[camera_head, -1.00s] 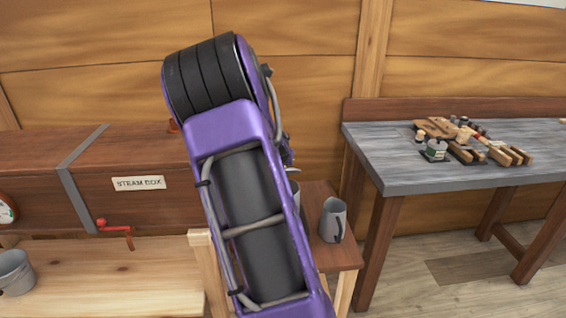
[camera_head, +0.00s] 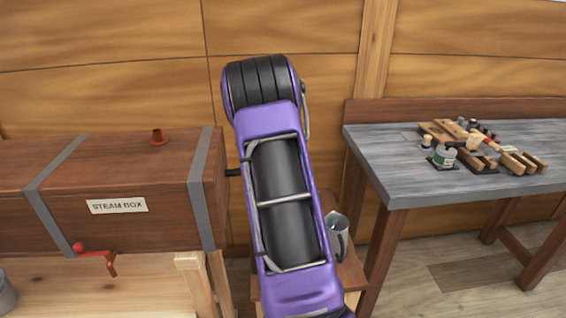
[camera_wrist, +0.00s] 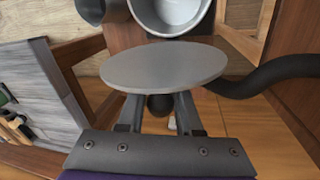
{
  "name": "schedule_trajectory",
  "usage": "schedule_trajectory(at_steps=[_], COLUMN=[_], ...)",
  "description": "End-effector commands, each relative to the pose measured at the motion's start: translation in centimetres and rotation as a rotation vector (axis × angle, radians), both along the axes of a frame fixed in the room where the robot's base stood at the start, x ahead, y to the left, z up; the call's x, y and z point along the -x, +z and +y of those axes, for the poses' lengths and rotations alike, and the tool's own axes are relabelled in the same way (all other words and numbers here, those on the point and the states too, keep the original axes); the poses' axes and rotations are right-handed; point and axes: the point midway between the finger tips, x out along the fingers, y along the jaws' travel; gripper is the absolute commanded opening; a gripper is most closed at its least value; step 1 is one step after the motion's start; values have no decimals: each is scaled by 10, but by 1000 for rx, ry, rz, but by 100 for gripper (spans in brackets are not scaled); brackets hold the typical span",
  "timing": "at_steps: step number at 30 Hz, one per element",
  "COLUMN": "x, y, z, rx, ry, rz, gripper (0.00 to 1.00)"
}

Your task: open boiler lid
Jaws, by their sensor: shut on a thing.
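In the wrist view my gripper (camera_wrist: 158,112) is shut on the dark round knob of the boiler lid (camera_wrist: 163,66), a flat grey disc. The lid is held level in front of the fingers. Past its far edge is the boiler (camera_wrist: 205,22), a round grey pot with its mouth uncovered and a pale inside. The lid overlaps the near part of the pot in this view, and the gap between them is hard to judge. In the head view my purple arm hides the gripper, lid and boiler.
The wooden steam box (camera_head: 150,215) with a red-handled tap stands at left. A black hose (camera_wrist: 270,72) runs beside the boiler. A grey jug (camera_head: 337,235) stands on the small wooden stand (camera_head: 350,272). A grey workbench (camera_head: 385,150) with tools is at right.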

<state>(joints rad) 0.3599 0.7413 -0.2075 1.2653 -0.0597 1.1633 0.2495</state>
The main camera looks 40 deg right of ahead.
Motion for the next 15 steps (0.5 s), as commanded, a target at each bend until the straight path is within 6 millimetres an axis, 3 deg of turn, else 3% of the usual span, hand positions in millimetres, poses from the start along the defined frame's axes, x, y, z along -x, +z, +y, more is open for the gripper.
schedule_trajectory(at_steps=[15], x=[-6], y=[-12], z=[0], rx=[-116], ry=[-3], rz=[193], gripper=[0])
